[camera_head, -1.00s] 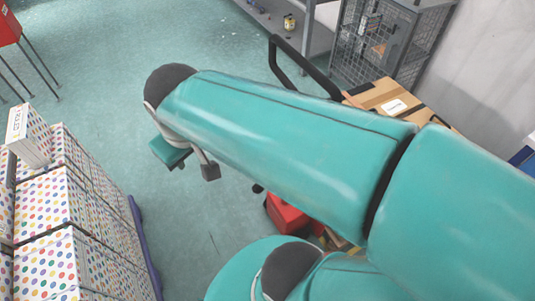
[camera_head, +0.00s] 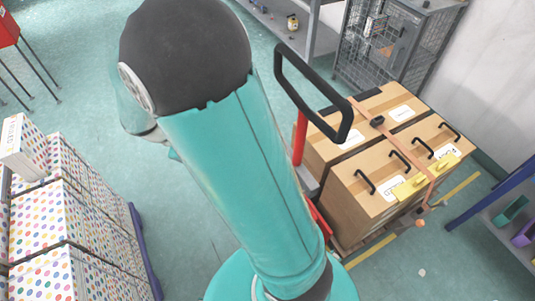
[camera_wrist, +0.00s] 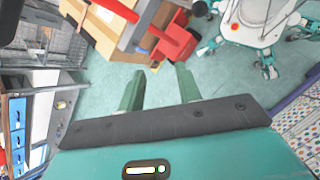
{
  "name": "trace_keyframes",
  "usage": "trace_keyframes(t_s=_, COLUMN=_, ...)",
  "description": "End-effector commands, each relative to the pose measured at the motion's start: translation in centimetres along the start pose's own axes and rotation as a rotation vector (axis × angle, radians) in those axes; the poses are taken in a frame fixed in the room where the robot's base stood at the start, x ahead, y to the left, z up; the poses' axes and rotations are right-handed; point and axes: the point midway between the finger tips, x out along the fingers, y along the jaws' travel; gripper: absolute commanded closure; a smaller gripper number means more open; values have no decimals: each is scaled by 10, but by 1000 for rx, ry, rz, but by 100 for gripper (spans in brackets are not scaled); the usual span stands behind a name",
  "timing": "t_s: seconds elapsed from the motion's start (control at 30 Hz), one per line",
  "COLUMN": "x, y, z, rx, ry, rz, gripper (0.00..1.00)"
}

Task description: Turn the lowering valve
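A pallet jack has a black loop handle (camera_head: 345,125) on a red shaft (camera_head: 299,138), standing right of my arm in the head view. In the wrist view its red shaft (camera_wrist: 115,8) and red body (camera_wrist: 172,42) show at the top, beyond my fingers. I cannot make out the lowering valve in either view. My gripper (camera_wrist: 160,88) is open and empty, its two green fingers apart and pointing toward the red body without touching it. In the head view my gripper is hidden by my arm.
Strapped cardboard boxes (camera_head: 355,185) are loaded at the jack, on the right. A wire cage (camera_head: 385,45) stands behind them. Dotted boxes (camera_head: 75,225) are stacked at left. A blue shelf frame (camera_head: 490,200) is at far right. Open floor (camera_head: 90,90) lies at upper left.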

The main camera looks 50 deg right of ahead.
Motion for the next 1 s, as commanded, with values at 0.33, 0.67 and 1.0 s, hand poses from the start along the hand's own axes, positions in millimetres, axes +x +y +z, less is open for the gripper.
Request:
trace_keyframes(t_s=0.33, x=65, y=10, z=-46, rx=-196, ry=-274, rz=136, gripper=65)
trace_keyframes(t_s=0.67, x=130, y=12, z=-84, rx=-389, ry=-518, rz=281, gripper=65)
trace_keyframes(t_s=1.0, x=196, y=5, z=-114, rx=-581, ry=-736, rz=435, gripper=65)
